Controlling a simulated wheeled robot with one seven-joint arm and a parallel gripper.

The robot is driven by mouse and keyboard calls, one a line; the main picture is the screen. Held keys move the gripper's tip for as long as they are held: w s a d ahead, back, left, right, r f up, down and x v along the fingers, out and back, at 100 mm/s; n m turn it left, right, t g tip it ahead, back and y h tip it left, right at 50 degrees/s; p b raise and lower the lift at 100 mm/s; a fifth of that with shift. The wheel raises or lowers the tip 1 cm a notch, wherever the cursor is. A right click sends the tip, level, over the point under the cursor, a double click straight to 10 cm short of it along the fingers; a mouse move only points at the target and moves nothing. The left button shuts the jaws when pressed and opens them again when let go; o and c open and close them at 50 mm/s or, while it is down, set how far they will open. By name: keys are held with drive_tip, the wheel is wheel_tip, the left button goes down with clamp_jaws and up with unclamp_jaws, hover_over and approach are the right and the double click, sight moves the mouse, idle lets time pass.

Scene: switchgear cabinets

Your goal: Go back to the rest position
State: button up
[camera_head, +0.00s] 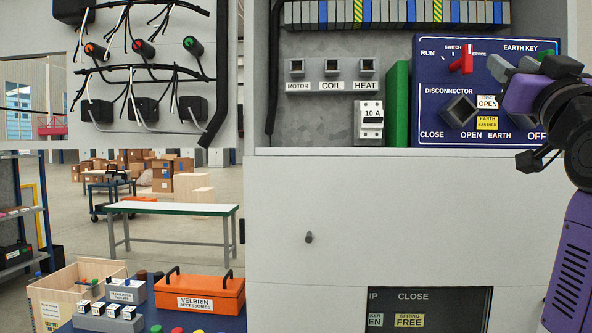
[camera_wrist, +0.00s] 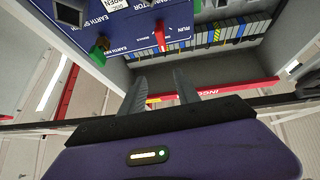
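My gripper (camera_head: 512,66) is at the right of the head view, in front of the upper right part of the blue control panel (camera_head: 440,100). In the wrist view its two grey fingers (camera_wrist: 160,88) stand apart with nothing between them. The blue panel also shows in the wrist view (camera_wrist: 120,28), turned over. A red switch handle (camera_head: 462,60) is on the panel, left of my fingers; it also shows in the wrist view (camera_wrist: 159,36). A green piece (camera_wrist: 99,52) sits by the earth key label. My arm hides the panel's right edge.
A cabinet door with wired lamps (camera_head: 145,48) stands open at left. An orange box (camera_head: 200,292) and a wooden crate (camera_head: 62,295) are at lower left.

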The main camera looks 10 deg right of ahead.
drive_tip(key=w+a+f+n+y, duration=0.1)
drive_tip(key=a+f, duration=0.1)
drive_tip(key=f, duration=0.8)
drive_tip(key=w+a+f, duration=0.1)
drive_tip(key=a+f, duration=0.1)
drive_tip(key=f, duration=0.8)
drive_tip(key=s+a+f+n+y, duration=0.1)
drive_tip(key=s+a+f, duration=0.25)
drive_tip(key=f, duration=0.65)
drive_tip(key=s+a+f+n+y, duration=0.1)
drive_tip(key=s+a+f+y, duration=0.2)
drive_tip(key=f, duration=0.7)
drive_tip(key=s+a+f+g+y, duration=0.1)
drive_tip(key=s+a+f, duration=0.3)
drive_tip(key=s+f, duration=0.5)
drive_tip(key=s+a+f+n+g+y+b, duration=0.1)
drive_tip(key=s+a+f+g, duration=0.3)
drive_tip(key=s+f, duration=0.5)
drive_tip(key=s+a+f+n+g+y+b, duration=0.1)
drive_tip(key=s+a+f+g+y, duration=0.1)
drive_tip(key=s+a+f, duration=0.3)
drive_tip(key=s+f+g, duration=0.1)
drive_tip(key=s+f, duration=0.3)
drive_tip(key=s, duration=0.7)
drive_tip(key=shift+a+f+y, duration=0.15)
drive_tip(key=shift+f+y, duration=0.1)
drive_tip(key=shift+y, duration=0.05)
